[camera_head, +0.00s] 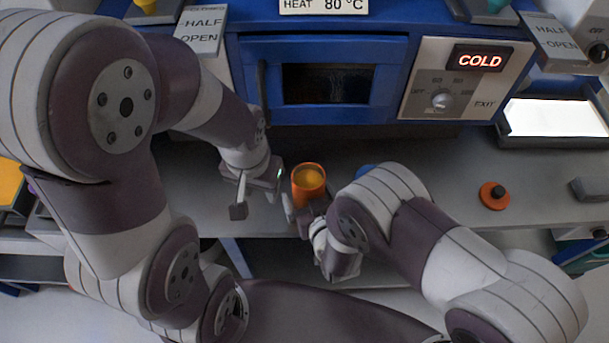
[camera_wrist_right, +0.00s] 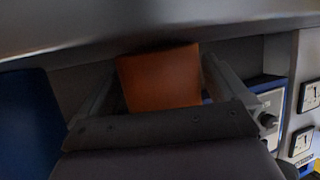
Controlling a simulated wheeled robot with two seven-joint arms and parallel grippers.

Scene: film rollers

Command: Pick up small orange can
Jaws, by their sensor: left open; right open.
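The small orange can (camera_head: 309,184) stands on the grey counter in front of the blue oven, near the middle of the head view. My right gripper (camera_head: 307,211) is at the can's near side and is open. In the right wrist view the can (camera_wrist_right: 159,78) lies between the two open fingers, with a gap showing at least on its left side. Whether a finger touches it I cannot tell. My left gripper (camera_head: 259,196) is open and empty over the counter, just left of the can.
The blue oven (camera_head: 392,109) with a dark window stands behind the can. A blue object (camera_head: 365,170) is partly hidden behind my right arm. An orange disc with a dark knob (camera_head: 494,195) lies on the counter at right. The counter's front edge is close to both grippers.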

